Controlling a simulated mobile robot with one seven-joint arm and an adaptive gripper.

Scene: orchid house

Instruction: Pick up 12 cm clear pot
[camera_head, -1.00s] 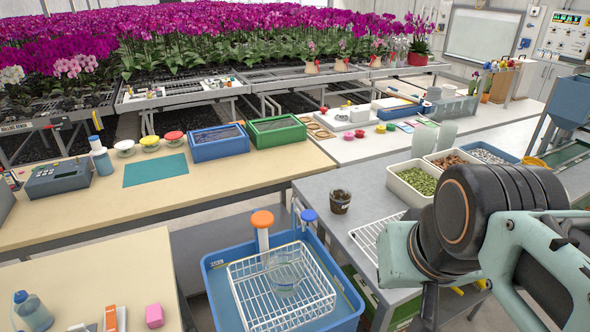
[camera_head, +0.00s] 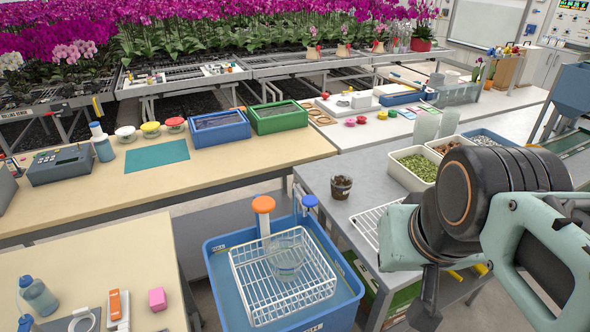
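A clear, see-through pot (camera_head: 287,262) stands in a white wire basket (camera_head: 238,285) inside a blue tub (camera_head: 350,300) at the lower middle. It looks empty. A smaller clear pot with dark bark (camera_head: 341,188) stands on the grey bench above and right of the tub. My gripper (camera_head: 425,314) hangs at the lower right, to the right of the tub and well apart from the clear pot. Only a dark part of it shows below my arm; its fingers cannot be made out clearly.
Orange-topped (camera_head: 263,206) and blue-topped (camera_head: 310,201) upright items stand at the tub's back. The grey bench (camera_head: 330,215) borders the tub on the right, with a white wire rack (camera_head: 375,228) and a bin of green material (camera_head: 415,170). A beige table (camera_head: 95,262) is on the left.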

